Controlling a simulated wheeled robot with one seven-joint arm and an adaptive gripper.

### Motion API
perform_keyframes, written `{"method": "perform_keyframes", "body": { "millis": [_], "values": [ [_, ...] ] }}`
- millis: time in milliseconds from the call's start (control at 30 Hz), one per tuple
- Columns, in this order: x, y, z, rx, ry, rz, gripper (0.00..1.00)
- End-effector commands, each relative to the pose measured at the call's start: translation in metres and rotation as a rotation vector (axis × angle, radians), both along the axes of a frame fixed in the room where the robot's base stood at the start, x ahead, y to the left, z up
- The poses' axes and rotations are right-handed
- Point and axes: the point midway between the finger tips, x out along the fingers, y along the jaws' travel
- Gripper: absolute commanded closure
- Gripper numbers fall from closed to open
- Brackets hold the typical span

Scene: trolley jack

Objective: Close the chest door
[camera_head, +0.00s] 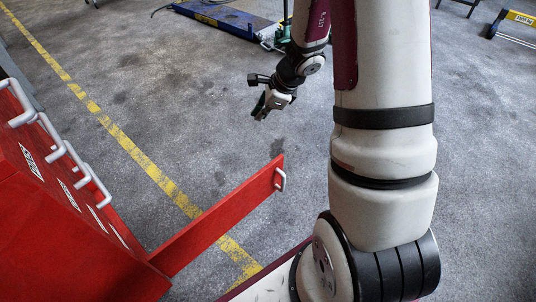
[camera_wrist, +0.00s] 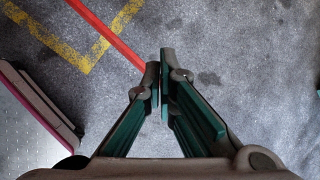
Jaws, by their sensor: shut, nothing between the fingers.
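The red chest (camera_head: 60,240) stands at the left in the head view. Its door (camera_head: 220,213) is a long red panel standing open, swung out from the chest toward the right. A pale handle (camera_head: 281,180) is on the door's free end. In the wrist view the door (camera_wrist: 108,36) shows as a thin red strip running down to the fingers. My gripper (camera_head: 262,110) is shut and empty, above the floor beyond the door's free end in the head view. In the wrist view my gripper (camera_wrist: 160,75) overlaps the strip's end; I cannot tell whether they touch.
Several pale handles (camera_head: 70,155) stick out from the chest's front. A yellow line (camera_head: 120,135) runs along the grey floor, passing under the door. A blue lift (camera_head: 222,17) lies at the back, and a yellow and blue item (camera_head: 519,17) stands at the far right. The middle floor is clear.

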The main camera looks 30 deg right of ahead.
Motion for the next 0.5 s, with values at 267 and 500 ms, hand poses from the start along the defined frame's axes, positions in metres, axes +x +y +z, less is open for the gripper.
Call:
{"method": "perform_keyframes", "body": {
  "millis": [267,500],
  "values": [
    [-0.025,-0.079,-0.173,0.074,0.204,-0.534,1.0],
    [-0.052,-0.106,-0.237,0.086,0.288,-0.755,1.0]
  ]
}}
